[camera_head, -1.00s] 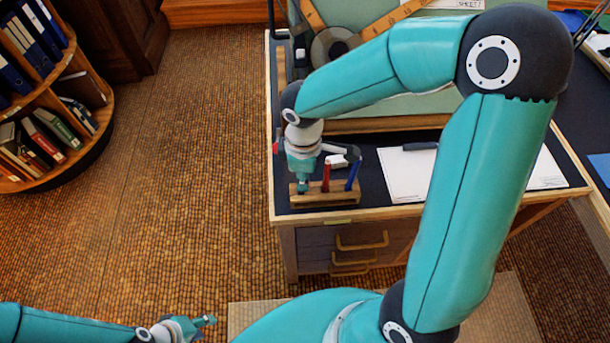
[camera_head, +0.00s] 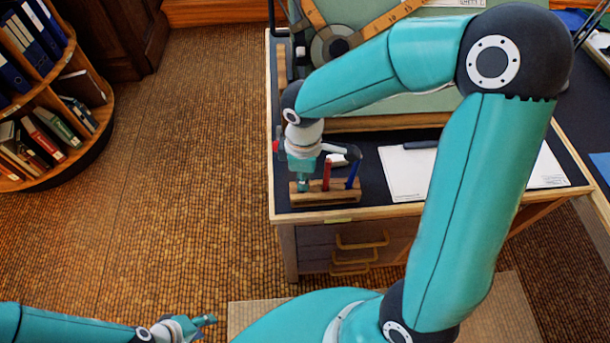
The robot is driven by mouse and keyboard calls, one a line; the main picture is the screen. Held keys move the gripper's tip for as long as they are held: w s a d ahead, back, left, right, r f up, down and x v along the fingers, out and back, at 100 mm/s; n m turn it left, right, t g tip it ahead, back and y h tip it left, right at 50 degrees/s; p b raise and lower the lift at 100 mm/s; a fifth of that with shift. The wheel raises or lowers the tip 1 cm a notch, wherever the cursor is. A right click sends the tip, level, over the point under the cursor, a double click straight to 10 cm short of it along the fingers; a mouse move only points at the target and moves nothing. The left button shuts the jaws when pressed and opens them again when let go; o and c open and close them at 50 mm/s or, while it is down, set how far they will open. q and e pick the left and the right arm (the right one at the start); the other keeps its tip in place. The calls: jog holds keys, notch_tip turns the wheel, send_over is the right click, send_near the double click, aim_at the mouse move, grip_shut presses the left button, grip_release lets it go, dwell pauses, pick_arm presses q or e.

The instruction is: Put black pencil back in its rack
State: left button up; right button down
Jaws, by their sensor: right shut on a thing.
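The wooden pencil rack (camera_head: 325,197) stands at the desk's front left corner. A red pencil (camera_head: 326,174) and a blue pencil (camera_head: 353,174) stand upright in it. My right gripper (camera_head: 303,186) points down over the rack's left end, left of the red pencil. It is shut, and the black pencil is not distinguishable; the fingers hide what is between them. My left gripper (camera_head: 208,321) is low at the bottom of the view, away from the desk. Its fingers are too small to tell whether they are open or shut.
White paper (camera_head: 402,175) with a dark object (camera_head: 420,145) at its top edge lies right of the rack. A small white block (camera_head: 337,160) lies behind the rack. The drafting board (camera_head: 400,108) rises at the back. A round bookshelf (camera_head: 60,165) stands at far left.

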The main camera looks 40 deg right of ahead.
jog(key=c, duration=1.1)
grip_release()
notch_tip(320, 180, up, 12)
jog(key=shift+f, duration=0.1)
